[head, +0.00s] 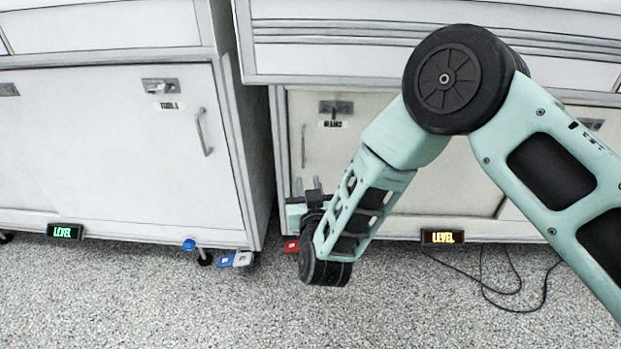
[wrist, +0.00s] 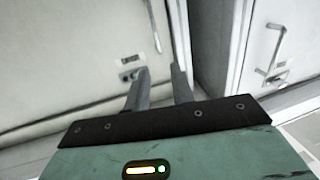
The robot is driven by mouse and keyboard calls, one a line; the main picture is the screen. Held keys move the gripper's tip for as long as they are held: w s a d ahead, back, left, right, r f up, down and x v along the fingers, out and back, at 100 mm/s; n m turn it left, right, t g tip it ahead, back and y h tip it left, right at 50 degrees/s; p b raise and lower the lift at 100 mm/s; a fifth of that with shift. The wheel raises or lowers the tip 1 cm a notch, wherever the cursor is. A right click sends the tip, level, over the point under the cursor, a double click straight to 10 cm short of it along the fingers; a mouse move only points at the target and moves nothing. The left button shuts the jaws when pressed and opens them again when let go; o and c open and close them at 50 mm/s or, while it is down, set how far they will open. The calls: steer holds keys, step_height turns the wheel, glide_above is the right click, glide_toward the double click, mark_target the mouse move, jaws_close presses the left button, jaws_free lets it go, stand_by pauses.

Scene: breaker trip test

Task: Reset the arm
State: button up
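My arm reaches down from the right in the head view, bent at a large black joint. My gripper (head: 308,184) is low in front of the right cabinet (head: 400,170), near its left edge, with its fingers pointing up. In the wrist view my gripper (wrist: 160,70) has its two grey fingers apart, with nothing seen between them. Parts of the gripper are hidden behind my forearm in the head view.
The left cabinet (head: 110,150) has a handle and a green LEVEL display (head: 65,232). An amber LEVEL display (head: 442,236), blue knob (head: 189,245), blue-and-white tabs (head: 235,260), red tab (head: 291,246) and cables (head: 500,290) are low down. The front floor is clear.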

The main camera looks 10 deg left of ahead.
steer(key=s+a+r+n+g+y, duration=0.1)
steer(key=s+r+n+g+y, duration=0.2)
steer(key=s+r+g, duration=0.55)
steer(key=s+d+r+n+g+h, duration=0.1)
steer(key=s+d+r+g+h, duration=0.15)
steer(key=s+d, duration=0.5)
steer(key=s+d+r+g+h+p, duration=0.1)
steer(key=s+d+g+h, duration=0.1)
steer(key=s+d+g, duration=0.4)
steer(key=s+d+r+n+g+h, duration=0.1)
steer(key=s+d+h, duration=0.1)
steer(key=s+d, duration=0.7)
step_height(320, 180, up, 35)
steer(key=s+a+p, duration=0.1)
steer(key=p, duration=3.4)
steer(key=shift+a+r, duration=0.15)
steer(key=shift+r, duration=0.05)
